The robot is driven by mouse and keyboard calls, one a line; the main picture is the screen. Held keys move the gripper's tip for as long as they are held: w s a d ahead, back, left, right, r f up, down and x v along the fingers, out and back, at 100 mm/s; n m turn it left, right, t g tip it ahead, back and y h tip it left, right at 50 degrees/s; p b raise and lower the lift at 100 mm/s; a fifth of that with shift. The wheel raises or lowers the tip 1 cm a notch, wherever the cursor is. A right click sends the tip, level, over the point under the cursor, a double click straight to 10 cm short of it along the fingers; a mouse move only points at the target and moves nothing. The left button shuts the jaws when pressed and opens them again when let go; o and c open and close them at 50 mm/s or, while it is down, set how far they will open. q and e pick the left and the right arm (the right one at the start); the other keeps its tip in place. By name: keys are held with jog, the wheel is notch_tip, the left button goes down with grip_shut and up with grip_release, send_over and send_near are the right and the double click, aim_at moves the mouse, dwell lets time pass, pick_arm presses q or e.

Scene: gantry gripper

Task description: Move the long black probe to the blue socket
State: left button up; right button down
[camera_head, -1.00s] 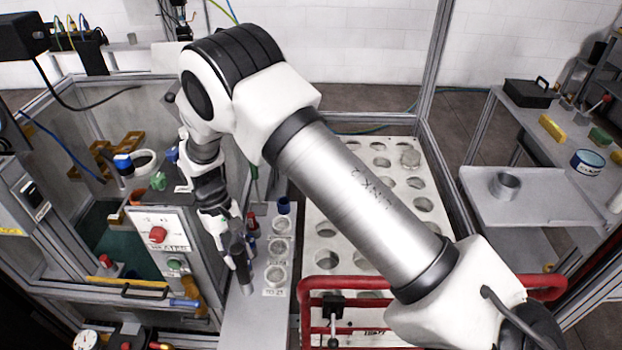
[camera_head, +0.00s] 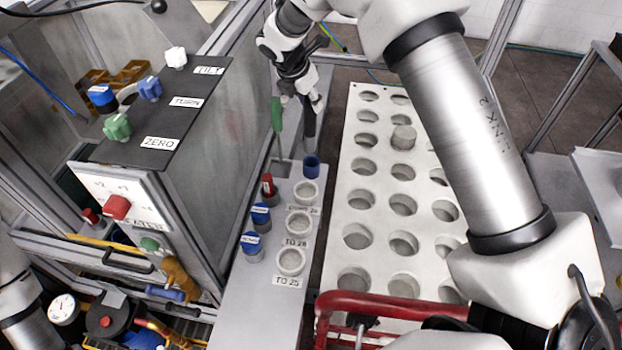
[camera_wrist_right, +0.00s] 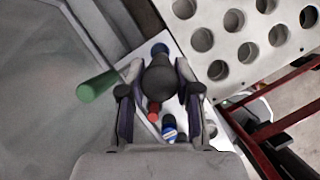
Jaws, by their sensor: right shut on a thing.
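My right gripper (camera_head: 300,92) is shut on the long black probe (camera_head: 309,128), which hangs about upright below the fingers. The probe's lower end is just above or behind the blue socket (camera_head: 311,161) in the head view; I cannot tell whether they touch. In the right wrist view the probe's dark rounded top (camera_wrist_right: 160,80) sits between the two fingers (camera_wrist_right: 160,98), and the blue socket (camera_wrist_right: 160,48) shows partly beyond it. The probe's lower part is hidden there. My left gripper is out of view.
A green handle (camera_head: 277,115) stands close left of the probe. White rings (camera_head: 299,222), blue-capped items (camera_head: 260,214) and a red-topped item (camera_head: 268,184) stand on the narrow shelf. A control box (camera_head: 160,130) is left; a perforated white plate (camera_head: 379,190) is right.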

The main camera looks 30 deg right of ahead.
aim_at(310, 130)
jog(key=shift+n, duration=0.4)
jog(key=f, duration=0.7)
jog(key=w+f, duration=0.1)
jog(key=f, duration=0.2)
jog(key=shift+d+f, duration=0.25)
jog(key=shift+d, duration=0.15)
jog(key=shift+s, duration=0.1)
jog(key=c, duration=0.8)
grip_release()
jog(key=v, duration=1.2)
jog(key=shift+s+r, duration=0.1)
